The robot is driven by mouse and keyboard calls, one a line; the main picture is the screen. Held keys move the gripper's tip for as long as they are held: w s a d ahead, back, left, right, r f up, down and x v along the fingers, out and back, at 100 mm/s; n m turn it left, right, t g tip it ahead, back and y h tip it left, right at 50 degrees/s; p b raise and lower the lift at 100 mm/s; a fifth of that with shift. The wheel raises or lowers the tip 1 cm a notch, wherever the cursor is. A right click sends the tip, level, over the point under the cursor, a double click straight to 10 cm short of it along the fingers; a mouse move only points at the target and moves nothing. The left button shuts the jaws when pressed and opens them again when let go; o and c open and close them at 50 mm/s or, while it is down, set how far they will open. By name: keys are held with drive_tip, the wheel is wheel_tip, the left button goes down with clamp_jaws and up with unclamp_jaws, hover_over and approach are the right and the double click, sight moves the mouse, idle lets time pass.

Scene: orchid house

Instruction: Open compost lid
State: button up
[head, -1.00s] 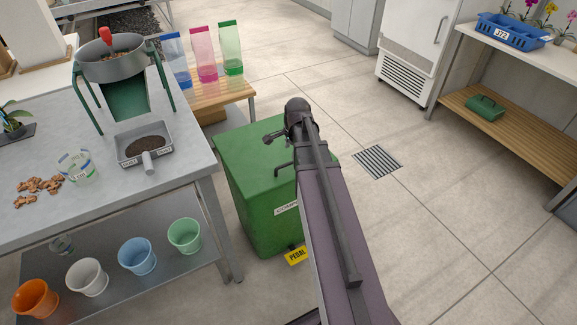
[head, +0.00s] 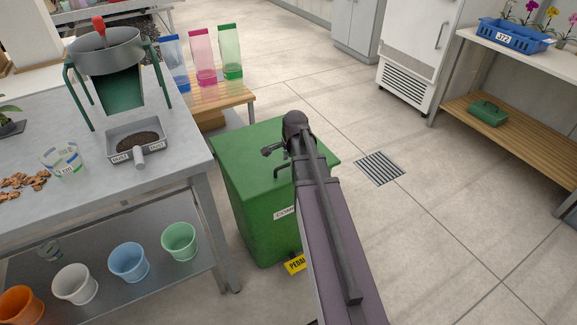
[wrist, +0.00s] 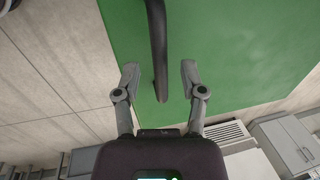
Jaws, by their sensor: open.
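The green compost bin (head: 258,220) stands on the floor right of the bench, its lid (head: 240,150) flat and closed. A dark bar handle (head: 281,172) rises from the lid, partly hidden behind my arm. In the wrist view the green lid (wrist: 232,45) fills much of the picture, and the dark handle (wrist: 158,45) runs down between my fingers. My gripper (wrist: 160,80) is open, one finger on each side of the handle's lower end, with gaps on both sides. Contact is not visible.
A metal bench (head: 180,165) with a sieve stand, scoop and pots is close on the left. A low wooden bench (head: 225,98) with clear bags stands behind the bin. Floor right of the bin is clear, with a drain grate (head: 379,168).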

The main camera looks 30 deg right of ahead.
drive_tip(key=shift+f, duration=0.25)
